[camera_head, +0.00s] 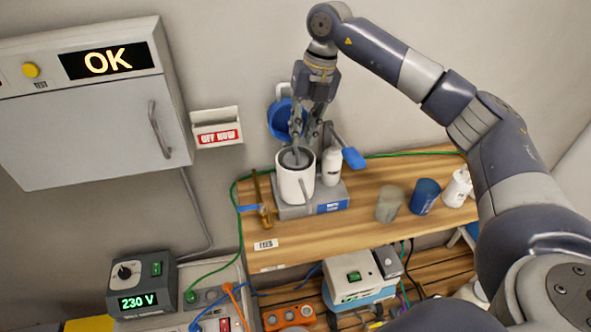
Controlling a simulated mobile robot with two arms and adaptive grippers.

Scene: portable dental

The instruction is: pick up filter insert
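A white cylindrical canister (295,188) stands upright on a grey base (325,199) on the wooden shelf. Its top is open, and a dark grey round part (291,157), which may be the filter insert, shows inside the rim. My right gripper (306,146) points down from above, with its fingertips at the canister's mouth. The fingers overlap the rim and the grey part, so I cannot tell whether they are closed on anything. My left gripper is not in view.
A white bottle (331,168) and a blue-handled lever (353,158) stand close right of the canister. A brass post (263,205) is to its left. Grey (389,206) and blue (425,197) cups stand further right. A wall cabinet showing OK (90,125) is at left.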

